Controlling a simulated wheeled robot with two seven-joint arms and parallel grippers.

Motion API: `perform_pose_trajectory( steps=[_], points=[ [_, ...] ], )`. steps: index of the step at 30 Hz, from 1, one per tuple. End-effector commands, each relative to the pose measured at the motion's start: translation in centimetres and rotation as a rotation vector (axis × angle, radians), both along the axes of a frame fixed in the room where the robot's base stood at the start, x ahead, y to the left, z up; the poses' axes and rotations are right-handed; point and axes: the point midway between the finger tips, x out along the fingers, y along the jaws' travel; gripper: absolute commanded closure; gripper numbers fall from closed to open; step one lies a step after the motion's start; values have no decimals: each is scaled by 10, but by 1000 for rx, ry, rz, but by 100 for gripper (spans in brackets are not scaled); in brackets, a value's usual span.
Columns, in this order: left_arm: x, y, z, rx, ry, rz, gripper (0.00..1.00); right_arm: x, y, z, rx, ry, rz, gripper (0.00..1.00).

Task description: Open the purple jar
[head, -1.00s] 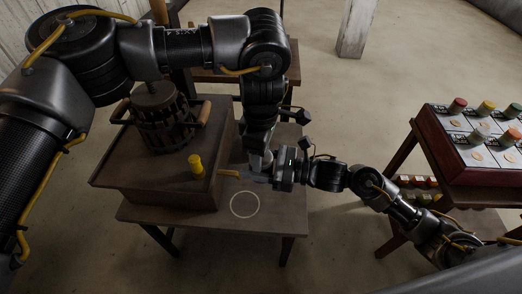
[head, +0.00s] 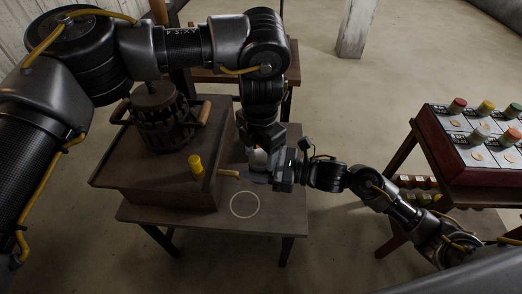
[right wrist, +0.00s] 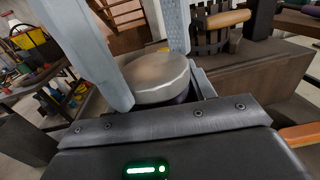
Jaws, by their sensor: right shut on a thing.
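The jar stands upright, with a broad pale metal lid (right wrist: 158,78) on top. Only a dark strip of its purple body shows under the lid in the right wrist view. My right gripper (head: 270,176) is shut on the jar's body from the right. My left gripper (head: 260,150) comes down from above. Its two light grey fingers show in the right wrist view, spread on either side of the lid, one near and one behind. They look open, though the exact gap to the lid is hard to tell. The lid (head: 258,158) also shows in the head view.
A brown box (head: 155,180) with a dark slatted basket (head: 163,122) and a yellow knob (head: 195,164) stands left of the jar. A pale ring (head: 244,204) marks the low table (head: 285,222). A red case (head: 450,150) with several colored-lidded jars stands at right.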

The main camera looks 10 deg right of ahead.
Motion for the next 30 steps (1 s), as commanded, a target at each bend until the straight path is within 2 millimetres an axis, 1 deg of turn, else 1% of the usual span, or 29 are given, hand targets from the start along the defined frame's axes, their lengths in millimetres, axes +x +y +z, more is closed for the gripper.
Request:
perform_pose_trajectory(
  steps=[1, 17, 20, 24, 27, 30],
  points=[
    [-3, -3, 0, -6, 7, -7, 27, 1, 0, 1, 2, -2, -4, 100],
    [-6, -6, 0, -11, 13, -15, 27, 4, -1, 2, 2, -2, -9, 100],
    [-6, -6, 9, -12, 12, -16, 27, 4, -1, 2, 1, -2, -10, 100],
    [-5, -6, 28, -12, 8, -15, 27, 3, -1, 1, 1, 0, -8, 100],
    [-4, -5, 39, -9, 7, -13, 27, 3, -1, 1, 1, 0, -7, 100],
    [-4, -4, 44, -7, 8, -11, 27, 2, -1, 1, 2, -1, -6, 100]
  ],
)
